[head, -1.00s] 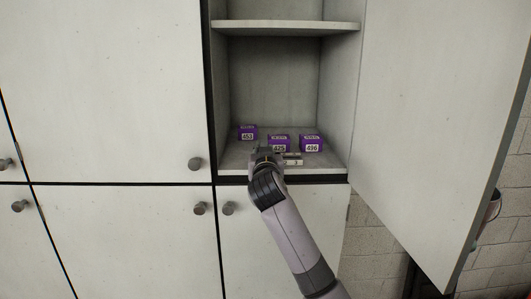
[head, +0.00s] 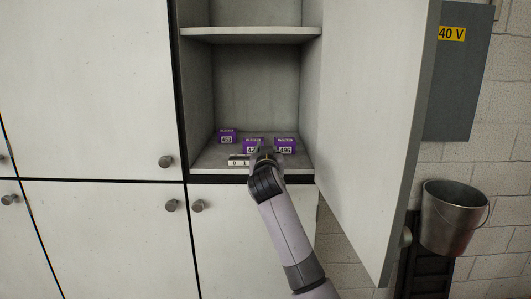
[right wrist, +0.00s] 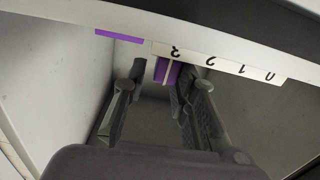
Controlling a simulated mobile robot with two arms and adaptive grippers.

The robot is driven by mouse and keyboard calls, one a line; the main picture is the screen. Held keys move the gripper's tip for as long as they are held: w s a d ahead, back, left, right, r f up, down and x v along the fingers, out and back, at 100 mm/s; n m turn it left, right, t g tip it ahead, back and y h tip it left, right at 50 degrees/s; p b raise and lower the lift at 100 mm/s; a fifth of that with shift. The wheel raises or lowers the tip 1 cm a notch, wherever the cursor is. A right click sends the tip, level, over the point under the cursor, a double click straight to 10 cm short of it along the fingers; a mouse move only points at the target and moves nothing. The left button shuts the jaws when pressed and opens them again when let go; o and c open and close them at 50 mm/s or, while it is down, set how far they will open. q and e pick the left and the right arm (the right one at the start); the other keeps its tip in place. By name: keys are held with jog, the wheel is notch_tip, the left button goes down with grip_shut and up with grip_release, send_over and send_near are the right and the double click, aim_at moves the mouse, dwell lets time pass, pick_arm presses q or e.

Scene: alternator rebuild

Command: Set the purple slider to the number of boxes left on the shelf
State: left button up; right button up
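Three purple boxes stand on the cabinet's lower shelf: the box labelled 453 (head: 227,137) at the left, a box partly hidden by my gripper (head: 252,145) in the middle, and the box labelled 496 (head: 286,146) at the right. A white number scale (head: 237,160) lies at the shelf's front; its right part is hidden by my right gripper (head: 264,153). In the right wrist view the purple slider (right wrist: 161,70) is between the fingers of my right gripper (right wrist: 160,84), beside the 3. The slider is close to the right-hand finger, with a gap at the left-hand one. My left gripper is not visible.
The cabinet door (head: 372,130) stands open on the right. An empty upper shelf (head: 250,33) is above the boxes. A metal bucket (head: 454,218) and a grey panel (head: 459,85) are on the brick wall at the right.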

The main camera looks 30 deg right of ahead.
jog(key=shift+o, duration=0.8)
jog(key=shift+d, duration=0.1)
jog(key=shift+o, duration=0.6)
jog(key=shift+s, duration=0.1)
jog(key=shift+s+a, duration=0.2)
jog(key=shift+a, duration=0.1)
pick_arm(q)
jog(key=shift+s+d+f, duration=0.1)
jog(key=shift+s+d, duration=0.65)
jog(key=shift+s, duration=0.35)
pick_arm(e)
jog(key=v, duration=1.1)
jog(key=shift+s, duration=0.2)
jog(key=shift+d, duration=0.1)
